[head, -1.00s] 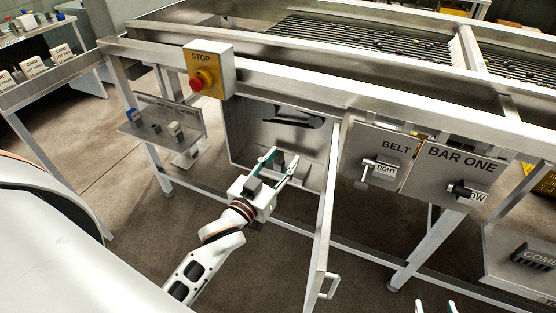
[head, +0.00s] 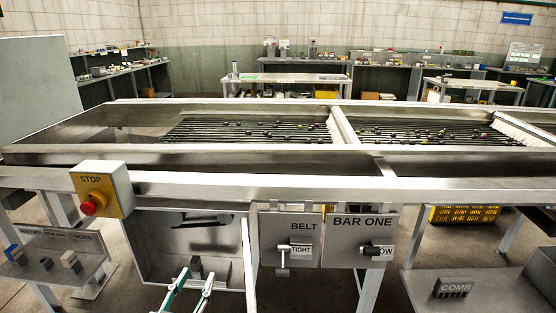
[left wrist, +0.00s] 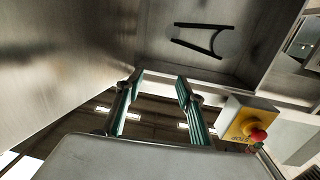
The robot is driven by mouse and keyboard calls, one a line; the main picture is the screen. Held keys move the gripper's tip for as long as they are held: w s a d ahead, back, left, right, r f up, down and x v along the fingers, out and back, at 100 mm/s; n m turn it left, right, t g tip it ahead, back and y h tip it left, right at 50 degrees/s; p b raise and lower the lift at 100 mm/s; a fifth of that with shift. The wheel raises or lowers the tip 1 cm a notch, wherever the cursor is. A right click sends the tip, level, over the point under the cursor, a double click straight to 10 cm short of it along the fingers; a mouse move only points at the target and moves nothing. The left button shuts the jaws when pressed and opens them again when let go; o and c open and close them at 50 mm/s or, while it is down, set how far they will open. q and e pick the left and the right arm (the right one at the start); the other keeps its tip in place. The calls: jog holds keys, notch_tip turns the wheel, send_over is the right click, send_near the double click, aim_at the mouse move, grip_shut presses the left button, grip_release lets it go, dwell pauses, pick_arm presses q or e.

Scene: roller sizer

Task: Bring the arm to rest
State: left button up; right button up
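My left gripper (head: 197,283) comes up at the bottom of the head view, in front of the open metal cabinet (head: 152,240) under the sizer. Its two green-padded fingers are apart with nothing between them. In the left wrist view the fingers (left wrist: 160,80) are spread, and a black belt-like loop (left wrist: 203,40) shows beyond them on the cabinet's back wall, apart from the fingertips. The rest of my left arm is out of the head view. My right gripper is in neither current view.
A yellow box with a red stop button (head: 88,208) is at upper left. The BELT panel (head: 303,256) and BAR ONE panel (head: 345,250) are on the right. The sizer's frame (head: 250,189) runs above.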

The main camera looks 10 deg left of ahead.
pick_arm(q)
jog(key=s+d+f+m+g+h, duration=0.1)
jog(key=s+d+f+g, duration=0.1)
jog(key=s+f, duration=0.7)
jog(key=s+d+f+m+g+h+p, duration=0.1)
jog(key=s+d+f+m+g, duration=0.1)
jog(key=s+f+g, duration=0.3)
jog(key=s+f, duration=0.4)
jog(key=f, duration=0.5)
jog(key=shift+s+d+f+m, duration=0.3)
jog(key=shift+d+f, duration=0.05)
jog(key=shift+d, duration=0.05)
pick_arm(e)
jog(key=s+f+g, duration=0.2)
jog(key=s+f, duration=0.5)
jog(key=f, duration=0.3)
jog(key=shift+a+f+m, duration=0.15)
jog(key=shift+f+m, duration=0.1)
jog(key=shift+m, duration=0.15)
jog(key=shift+w+a, duration=0.1)
